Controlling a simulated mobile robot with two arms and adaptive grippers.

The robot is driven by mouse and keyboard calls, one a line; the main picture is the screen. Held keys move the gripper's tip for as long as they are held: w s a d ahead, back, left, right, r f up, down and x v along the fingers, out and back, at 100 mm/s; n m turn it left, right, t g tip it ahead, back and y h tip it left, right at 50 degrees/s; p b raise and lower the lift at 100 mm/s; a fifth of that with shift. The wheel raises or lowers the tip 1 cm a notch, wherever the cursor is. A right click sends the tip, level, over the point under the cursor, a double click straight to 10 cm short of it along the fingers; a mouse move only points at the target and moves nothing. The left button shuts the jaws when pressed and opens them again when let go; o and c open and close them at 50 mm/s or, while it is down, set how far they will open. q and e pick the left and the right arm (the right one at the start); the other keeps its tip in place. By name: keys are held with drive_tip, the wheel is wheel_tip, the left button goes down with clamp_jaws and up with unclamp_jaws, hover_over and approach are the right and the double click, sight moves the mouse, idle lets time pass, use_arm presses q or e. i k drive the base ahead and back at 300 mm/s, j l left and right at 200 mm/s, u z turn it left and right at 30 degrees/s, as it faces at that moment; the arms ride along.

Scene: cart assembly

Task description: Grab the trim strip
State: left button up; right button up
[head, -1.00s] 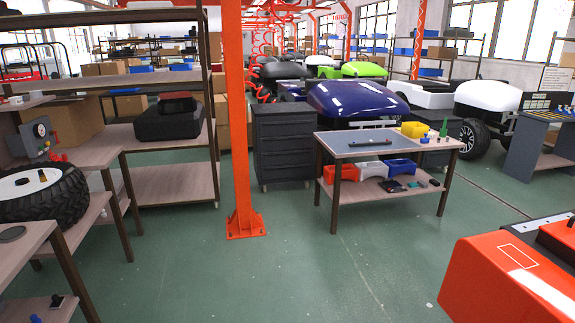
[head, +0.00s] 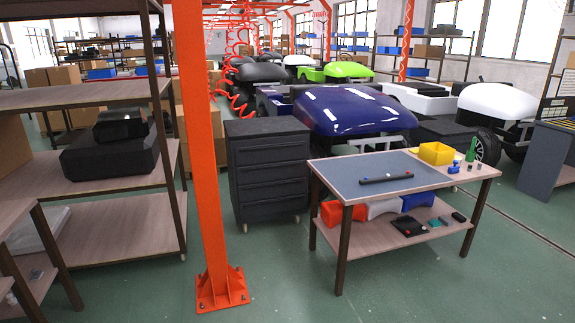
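A thin dark strip (head: 387,179), which looks like the trim strip, lies flat on the grey-blue mat (head: 345,170) of a wooden-topped worktable (head: 400,194). It lies at a slight slant, near the table's front edge. The table stands right of centre, a short way ahead across the floor. Neither of my grippers shows in the head view.
An orange post (head: 200,150) with a bolted foot stands left of the table. A black drawer cabinet (head: 268,170) is behind. A yellow bin (head: 436,153) and a green bottle (head: 471,150) share the tabletop. Shelving (head: 110,205) stands left. Green floor (head: 400,290) is clear in front.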

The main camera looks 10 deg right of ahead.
sight(404, 176)
drive_tip(key=i+j+z, duration=0.1)
drive_tip(key=i+z, duration=0.3)
drive_tip(key=i+j+z, duration=0.35)
drive_tip(key=i, duration=0.15)
drive_tip(key=i+j+z, duration=0.4)
drive_tip(key=i+j, duration=0.15)
drive_tip(key=i, duration=0.25)
drive_tip(key=i+j+u, duration=0.1)
drive_tip(key=i, duration=0.3)
drive_tip(key=i+j, duration=0.2)
drive_tip(key=i, duration=0.2)
drive_tip(key=j+u, duration=0.05)
